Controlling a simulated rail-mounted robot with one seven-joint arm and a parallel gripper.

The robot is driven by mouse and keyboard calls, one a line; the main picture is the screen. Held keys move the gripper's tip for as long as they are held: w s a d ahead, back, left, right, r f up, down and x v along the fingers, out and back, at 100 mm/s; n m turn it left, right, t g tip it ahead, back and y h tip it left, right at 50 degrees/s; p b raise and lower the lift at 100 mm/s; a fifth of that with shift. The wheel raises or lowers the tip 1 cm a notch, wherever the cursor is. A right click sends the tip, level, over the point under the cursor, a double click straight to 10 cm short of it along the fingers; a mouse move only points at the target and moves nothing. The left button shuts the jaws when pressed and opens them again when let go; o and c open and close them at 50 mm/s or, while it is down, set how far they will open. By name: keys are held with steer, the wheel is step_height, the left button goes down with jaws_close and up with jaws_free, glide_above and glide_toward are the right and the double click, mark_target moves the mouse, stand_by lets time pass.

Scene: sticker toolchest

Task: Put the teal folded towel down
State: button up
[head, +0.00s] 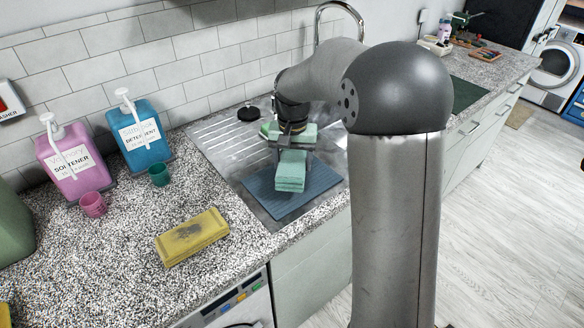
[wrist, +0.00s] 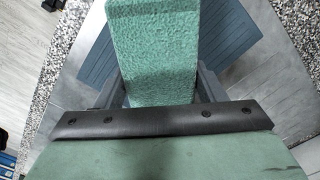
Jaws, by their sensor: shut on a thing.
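The teal folded towel (head: 290,172) is held in my gripper (head: 291,148) over the blue ribbed mat (head: 262,194) at the sink. In the wrist view the towel (wrist: 153,45) runs up from between the two grey fingers of my gripper (wrist: 160,88), which are shut on it. The mat (wrist: 238,38) shows on both sides of the towel there. I cannot tell whether the towel's underside touches the mat. The towel's near end is hidden behind the wrist housing in the wrist view.
A yellow sponge-like block (head: 192,237) lies on the speckled counter (head: 110,260) to the left. A pink softener bottle (head: 70,165), a blue detergent bottle (head: 143,135), a pink cup (head: 93,205) and a green cup (head: 159,174) stand behind it. The faucet (head: 341,8) arches behind my arm.

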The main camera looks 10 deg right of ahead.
steer(key=shift+w+f, duration=0.35)
steer(key=shift+f, duration=1.6)
steer(key=shift+f, duration=0.1)
steer(key=shift+f, duration=0.15)
steer(key=o, duration=1)
